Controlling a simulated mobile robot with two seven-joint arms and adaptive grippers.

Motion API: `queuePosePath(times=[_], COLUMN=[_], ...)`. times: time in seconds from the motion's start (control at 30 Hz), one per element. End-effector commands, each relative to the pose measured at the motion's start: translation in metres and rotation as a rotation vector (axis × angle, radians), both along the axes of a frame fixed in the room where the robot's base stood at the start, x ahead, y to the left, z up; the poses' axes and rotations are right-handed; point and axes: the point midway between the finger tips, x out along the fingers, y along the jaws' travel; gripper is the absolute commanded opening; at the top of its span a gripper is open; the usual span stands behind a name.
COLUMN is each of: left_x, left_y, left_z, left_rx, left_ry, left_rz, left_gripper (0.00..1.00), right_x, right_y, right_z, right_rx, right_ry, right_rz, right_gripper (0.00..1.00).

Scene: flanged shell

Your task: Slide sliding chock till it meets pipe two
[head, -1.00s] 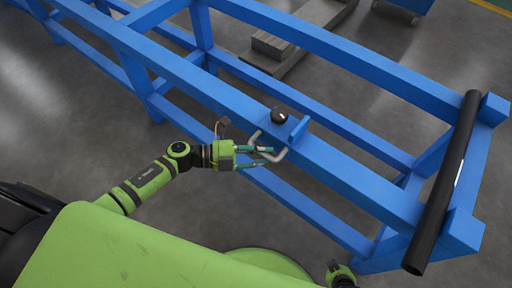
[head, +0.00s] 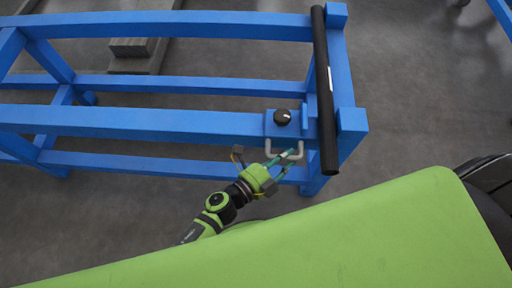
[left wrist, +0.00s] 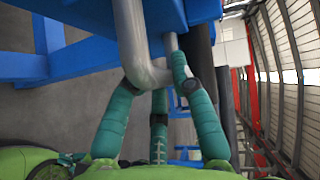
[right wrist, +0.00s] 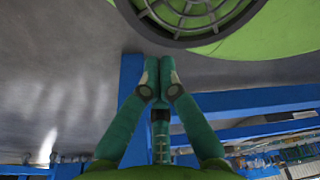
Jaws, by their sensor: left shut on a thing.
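The sliding chock (head: 271,128) is a blue block with a black knob (head: 283,117), an upright blue plate (head: 304,118) and a grey bent handle (head: 270,149). It sits on the front blue rail. The black pipe (head: 325,90), the only pipe I can make out in the head view, lies across the rack's right end. A narrow gap shows between plate and pipe. My left gripper (head: 286,158) is shut on the handle, which also shows between its fingers in the left wrist view (left wrist: 133,40). My right gripper (right wrist: 159,88) is shut and empty, outside the head view.
The blue rack (head: 130,122) runs leftward from the pipe, with end stops (head: 352,119) right of the pipe. Grey beams (head: 137,47) lie on the floor behind. The floor (head: 430,110) right of the rack is mostly clear.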

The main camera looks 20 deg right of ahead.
Motion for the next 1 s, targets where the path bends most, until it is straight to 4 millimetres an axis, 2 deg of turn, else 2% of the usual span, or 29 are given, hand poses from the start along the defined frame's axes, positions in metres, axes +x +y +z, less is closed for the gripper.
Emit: queuePosePath(times=[0.1, 0.23, 0.7, 0.73, 0.8, 1.0], left_x=[-0.006, -0.01, -0.012, -0.012, -0.012, -0.012], left_y=[-0.02, -0.031, -0.037, -0.036, -0.036, -0.036], left_z=[0.002, 0.002, 0.002, 0.002, 0.002, 0.001], left_rx=[-0.008, -0.008, -0.007, -0.007, -0.008, -0.004], left_ry=[0.003, 0.003, 0.002, 0.002, 0.002, 0.001], left_rz=[0.0, 0.0, -0.001, -0.001, 0.0, 0.0], left_gripper=[0.0, 0.0, 0.0, 0.27, 0.49, 0.49], right_x=[0.008, 0.014, 0.014, 0.014, 0.014, 0.014], right_y=[0.001, 0.0, -0.012, -0.012, -0.011, -0.009], right_z=[0.0, 0.0, 0.0, 0.0, 0.0, 0.0], right_rx=[0.002, 0.002, -0.013, -0.013, -0.013, -0.009], right_ry=[-0.019, -0.03, -0.031, -0.031, -0.031, -0.031], right_rz=[0.001, 0.002, 0.006, 0.006, 0.006, 0.005], right_gripper=[0.0, 0.0, 0.0, 0.0, 0.0, 0.0])
